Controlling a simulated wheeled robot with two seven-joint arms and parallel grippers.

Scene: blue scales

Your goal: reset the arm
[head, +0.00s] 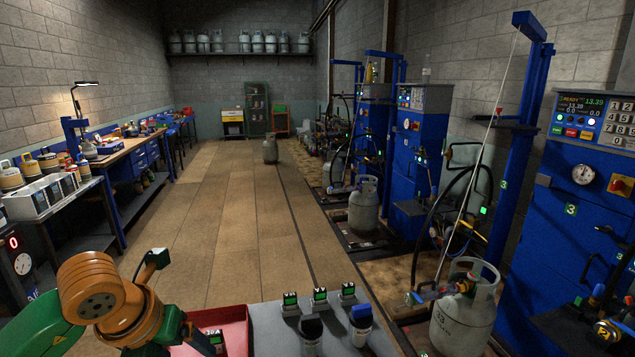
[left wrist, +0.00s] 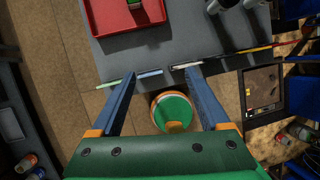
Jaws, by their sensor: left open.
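My left arm (head: 100,290), orange and green, comes in at the lower left of the head view, beside the red tray (head: 240,318). In the left wrist view my left gripper (left wrist: 158,72) is open, its two blue-grey fingers wide apart with nothing held between them. The fingertips show against the near edge of the grey table (left wrist: 185,45). My right gripper is in neither view.
Small devices with green screens (head: 320,296) and dark cylinders (head: 311,328) stand on the grey table. A gas cylinder (head: 465,320) stands at a blue filling scale (head: 560,190) on the right. A workbench (head: 125,150) lines the left wall. The tiled floor (head: 225,215) between is mostly clear.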

